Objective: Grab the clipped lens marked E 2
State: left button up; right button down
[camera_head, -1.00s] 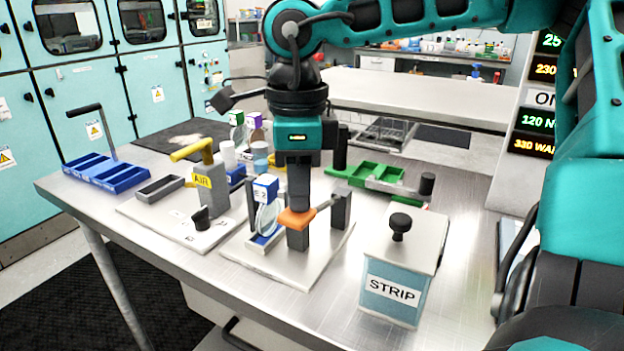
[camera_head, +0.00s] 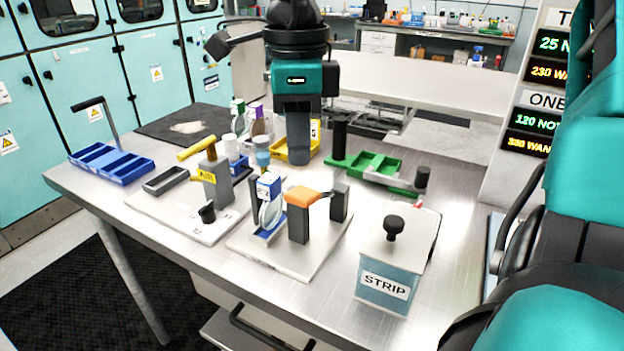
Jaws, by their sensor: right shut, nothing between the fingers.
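The clipped lens marked E 2 (camera_head: 270,213) is a clear round disc under a white and blue tag clip (camera_head: 268,186). It stands upright in a small blue holder on a pale base plate (camera_head: 285,258); the tag print is small and hard to read. My right gripper (camera_head: 299,160) points down, shut and empty. In the picture it is above and slightly right of the lens, apart from it. My left gripper is not in view.
Right of the lens stand dark posts with an orange-topped part (camera_head: 302,197). A yellow-handled AIR unit (camera_head: 213,178) stands left, a STRIP box (camera_head: 390,265) right. Behind are other tagged clips (camera_head: 257,112), a yellow holder (camera_head: 288,152) and a green tray (camera_head: 375,163).

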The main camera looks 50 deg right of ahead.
aim_at(269, 189)
jog(key=k+j, duration=0.75)
jog(key=j, duration=0.2)
